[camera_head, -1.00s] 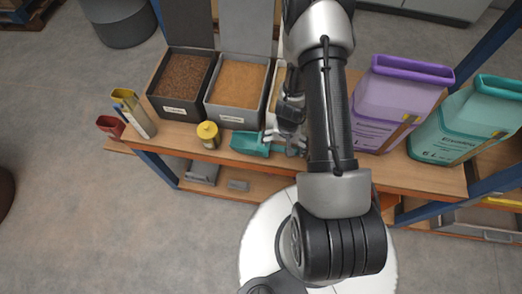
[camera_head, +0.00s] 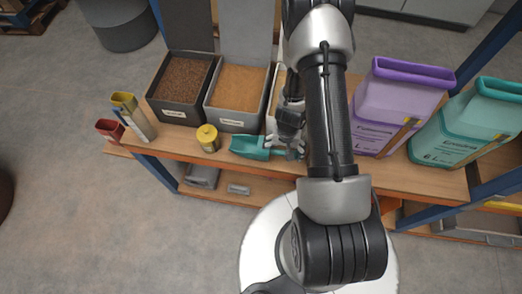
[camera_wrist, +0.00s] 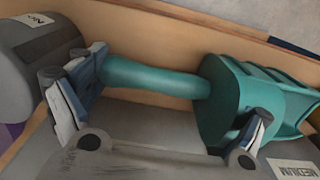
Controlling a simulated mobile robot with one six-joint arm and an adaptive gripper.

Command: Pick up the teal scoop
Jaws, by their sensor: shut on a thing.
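The teal scoop (camera_head: 249,147) is at the front edge of the wooden bench, its bowl to the left and its handle to the right. My gripper (camera_head: 288,148) is at the handle end, partly hidden by my arm. In the wrist view the teal scoop's handle (camera_wrist: 155,78) runs between the fingers of my gripper (camera_wrist: 165,112). One finger is at the handle's free end, the other by the back of the bowl. The gripper is shut on the scoop. I cannot tell whether the scoop touches the bench.
Dark bins with brown (camera_head: 183,78) and orange-tan (camera_head: 238,82) fill stand behind the scoop. A yellow-lidded tin (camera_head: 208,138) is to its left, with yellow (camera_head: 131,115) and red (camera_head: 110,130) scoops farther left. Purple (camera_head: 396,105) and teal (camera_head: 465,125) containers stand right of my arm.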

